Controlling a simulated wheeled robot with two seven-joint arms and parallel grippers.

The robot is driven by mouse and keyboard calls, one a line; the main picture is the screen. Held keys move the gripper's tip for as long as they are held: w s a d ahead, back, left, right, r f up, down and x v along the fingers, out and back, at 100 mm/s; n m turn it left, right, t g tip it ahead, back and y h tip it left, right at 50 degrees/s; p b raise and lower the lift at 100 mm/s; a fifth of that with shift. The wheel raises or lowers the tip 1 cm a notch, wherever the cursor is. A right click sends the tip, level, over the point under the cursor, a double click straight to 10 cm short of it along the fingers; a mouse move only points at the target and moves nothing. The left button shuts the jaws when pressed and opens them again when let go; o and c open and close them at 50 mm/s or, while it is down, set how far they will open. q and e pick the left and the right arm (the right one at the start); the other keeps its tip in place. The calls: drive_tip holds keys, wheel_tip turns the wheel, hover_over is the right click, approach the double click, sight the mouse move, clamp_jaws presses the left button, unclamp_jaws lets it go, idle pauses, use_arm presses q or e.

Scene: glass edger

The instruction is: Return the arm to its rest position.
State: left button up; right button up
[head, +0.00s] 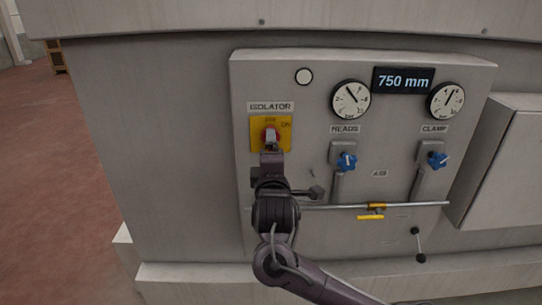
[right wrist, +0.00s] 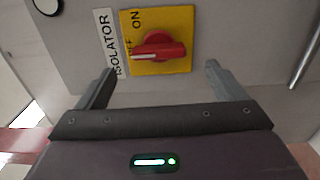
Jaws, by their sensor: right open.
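My right arm reaches in from the lower right of the head view. Its gripper (head: 271,145) is in front of the isolator switch, partly covering it. In the right wrist view the gripper (right wrist: 160,78) is open, one finger on each side, with nothing between them. The red isolator knob (right wrist: 160,50) sits on a yellow plate (right wrist: 182,18) just beyond the fingertips, apart from them. Its white mark points left, toward the OFF lettering. The yellow plate also shows in the head view (head: 256,122). My left gripper is not in view.
The grey control panel (head: 310,120) carries two gauges (head: 351,101) (head: 446,101), a 750 mm display (head: 403,81) and two blue knobs (head: 347,162) (head: 437,160). Open red floor (head: 55,190) lies left.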

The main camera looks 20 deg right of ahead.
drive_tip(key=s+a+f+m+g+y, duration=0.2)
drive_tip(key=s+f+g+y, duration=0.1)
drive_tip(key=s+f, duration=0.3)
drive_tip(key=s+a+f+m+g+y, duration=0.2)
drive_tip(key=s+f+m+g, duration=0.1)
drive_tip(key=f, duration=0.6)
drive_tip(key=s+d+f+m+g, duration=0.35)
drive_tip(key=s+f, duration=0.25)
drive_tip(key=s, duration=0.5)
drive_tip(key=s+d+f+m+g, duration=0.2)
drive_tip(key=s+f+m+g, duration=0.3)
drive_tip(key=s, duration=0.7)
wheel_tip(320, 180, down, 36)
drive_tip(key=s+f+b, duration=0.1)
drive_tip(key=s+b, duration=0.1)
drive_tip(key=b, duration=0.4)
drive_tip(key=s+d+f+g+b, duration=0.2)
drive_tip(key=s+f+b, duration=0.3)
drive_tip(key=s+f, duration=1.4)
wheel_tip(320, 180, down, 3)
drive_tip(key=shift+d+r+n, duration=0.1)
drive_tip(key=shift+d+n, duration=0.35)
drive_tip(key=shift+d, duration=0.1)
